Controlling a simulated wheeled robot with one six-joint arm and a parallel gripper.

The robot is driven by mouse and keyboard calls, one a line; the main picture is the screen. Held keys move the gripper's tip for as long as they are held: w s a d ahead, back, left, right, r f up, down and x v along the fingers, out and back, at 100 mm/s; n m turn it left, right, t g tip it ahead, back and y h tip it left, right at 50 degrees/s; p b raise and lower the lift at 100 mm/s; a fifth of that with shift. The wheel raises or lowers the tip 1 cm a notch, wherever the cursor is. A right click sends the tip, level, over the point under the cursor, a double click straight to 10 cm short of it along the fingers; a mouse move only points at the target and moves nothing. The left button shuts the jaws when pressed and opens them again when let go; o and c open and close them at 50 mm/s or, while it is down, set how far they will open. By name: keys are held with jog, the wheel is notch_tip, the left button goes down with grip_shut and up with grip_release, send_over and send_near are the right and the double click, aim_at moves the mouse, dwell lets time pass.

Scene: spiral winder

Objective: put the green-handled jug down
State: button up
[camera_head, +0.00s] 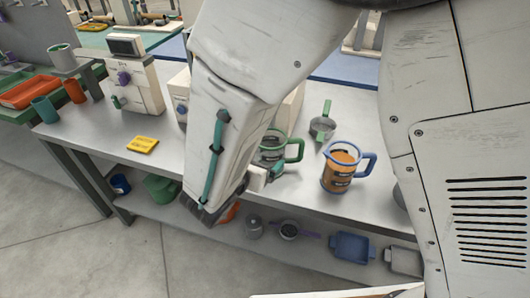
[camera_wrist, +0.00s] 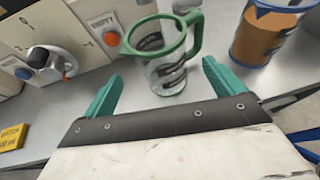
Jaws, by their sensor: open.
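The green-handled jug (camera_wrist: 168,72) is clear glass with a green rim and handle and dark markings on its side. In the wrist view it stands upright on the grey bench top, just beyond my gripper (camera_wrist: 161,85). The two teal fingers are spread wide, one towards each side of the jug, with nothing held between them. In the head view the jug (camera_head: 295,150) is partly hidden behind my arm, with its green handle pointing right.
A blue-handled jug (camera_head: 338,172) of orange-brown contents stands close on the right. A small green-handled metal pan (camera_head: 322,127) is behind. A yellow sign (camera_head: 142,145) lies on the bench (camera_head: 85,135). The lower shelf holds bins.

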jog(key=v, duration=0.5)
jog(key=d+r+m+g+h, duration=0.1)
jog(key=d+r+m+g, duration=0.2)
jog(key=d+m, duration=0.3)
jog(key=s+d+r+m+g+h, duration=0.1)
jog(key=d+r+m+g, duration=0.15)
jog(key=d, duration=0.55)
jog(key=d+r+m+g+h, duration=0.1)
jog(key=d+r+m+g, duration=0.1)
jog(key=d+r+m, duration=0.3)
jog(key=s+d+r+m+g+y, duration=0.1)
jog(key=s+d+m+y, duration=0.3)
jog(key=s+m, duration=0.4)
jog(key=s+d+r+m+g+y, duration=0.2)
jog(key=s+d+r+m+y, duration=0.2)
jog(key=s+m, duration=0.4)
jog(key=shift+d+r+m+y, duration=0.3)
jog(key=shift+d+m+y, duration=0.3)
jog(key=shift+d, duration=0.25)
